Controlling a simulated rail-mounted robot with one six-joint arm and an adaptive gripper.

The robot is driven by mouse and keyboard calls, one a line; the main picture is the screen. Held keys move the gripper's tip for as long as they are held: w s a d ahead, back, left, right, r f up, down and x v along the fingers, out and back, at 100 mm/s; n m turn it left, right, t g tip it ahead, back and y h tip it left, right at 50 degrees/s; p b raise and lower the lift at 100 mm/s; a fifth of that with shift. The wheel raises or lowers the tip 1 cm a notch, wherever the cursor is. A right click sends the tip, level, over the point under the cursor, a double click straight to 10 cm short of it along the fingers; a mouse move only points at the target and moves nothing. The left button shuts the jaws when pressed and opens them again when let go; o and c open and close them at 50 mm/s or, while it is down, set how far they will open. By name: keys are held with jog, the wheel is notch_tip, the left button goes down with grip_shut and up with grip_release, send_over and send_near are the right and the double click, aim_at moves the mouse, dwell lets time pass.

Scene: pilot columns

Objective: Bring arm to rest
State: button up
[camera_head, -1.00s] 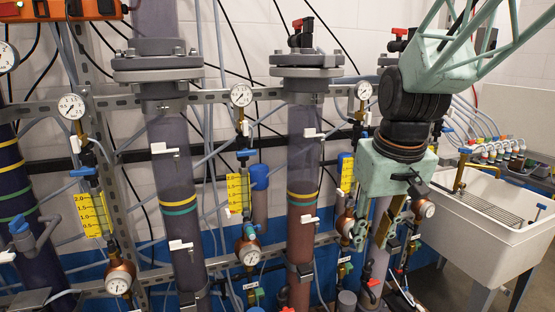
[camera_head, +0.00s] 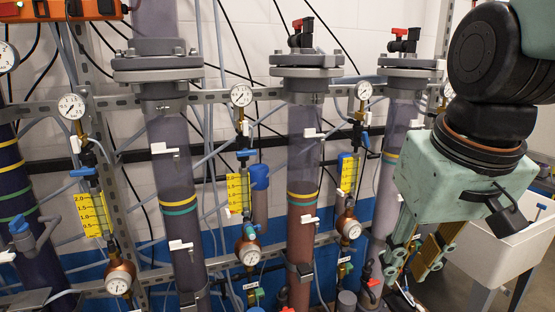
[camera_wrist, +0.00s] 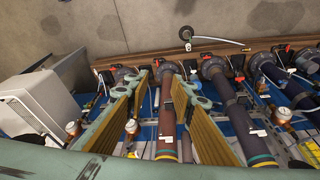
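My gripper (camera_head: 408,272) hangs at the right of the head view, pointing down in front of the sink and beside the rightmost clear column (camera_head: 396,150). Its two fingers are apart. In the wrist view, my gripper (camera_wrist: 158,82) shows a wide gap between the brown-padded fingers with nothing held between them. A reddish-brown column (camera_wrist: 166,118) shows through that gap, farther away.
Gauges (camera_head: 241,95) and valves line the rack. A white sink (camera_head: 495,245) stands right, partly hidden by my arm. Bare floor shows in the wrist view.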

jog(key=s, duration=1.2)
jog(key=shift+s+r+m+t, duration=0.2)
jog(key=shift+m+t, duration=0.1)
